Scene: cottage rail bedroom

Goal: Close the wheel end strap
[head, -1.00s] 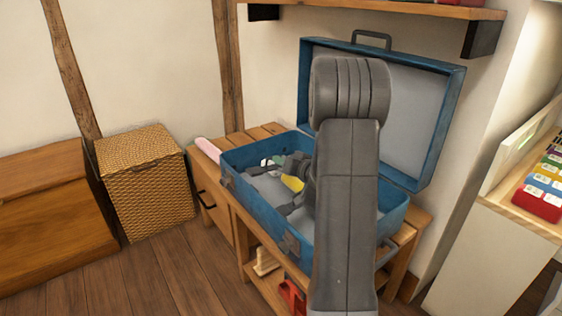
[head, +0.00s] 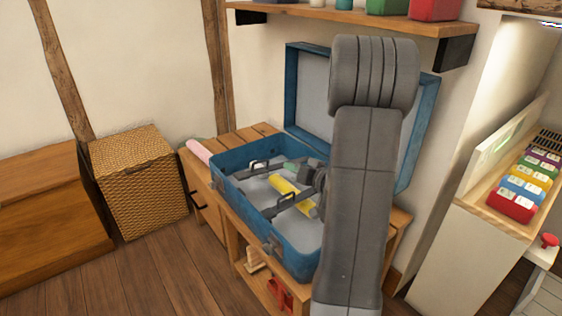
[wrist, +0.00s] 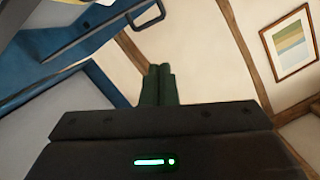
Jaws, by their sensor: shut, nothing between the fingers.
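An open blue suitcase (head: 232,186) rests on a wooden bench, its lid (head: 297,100) raised at the back. Inside, a dark strap with a loop (head: 284,201) crosses the near part, and a second strap with a loop (head: 259,165) lies at the far left. I cannot tell which is at the wheel end. In the wrist view my gripper (wrist: 158,72) is shut and empty, apart from a blue case part (wrist: 45,60) and a dark handle or loop (wrist: 150,15).
A yellow item (head: 283,184) lies in the case. A wicker basket (head: 139,180) and wooden chest (head: 50,215) stand left. A shelf (head: 350,15) overhangs behind; a white unit (head: 455,250) stands right.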

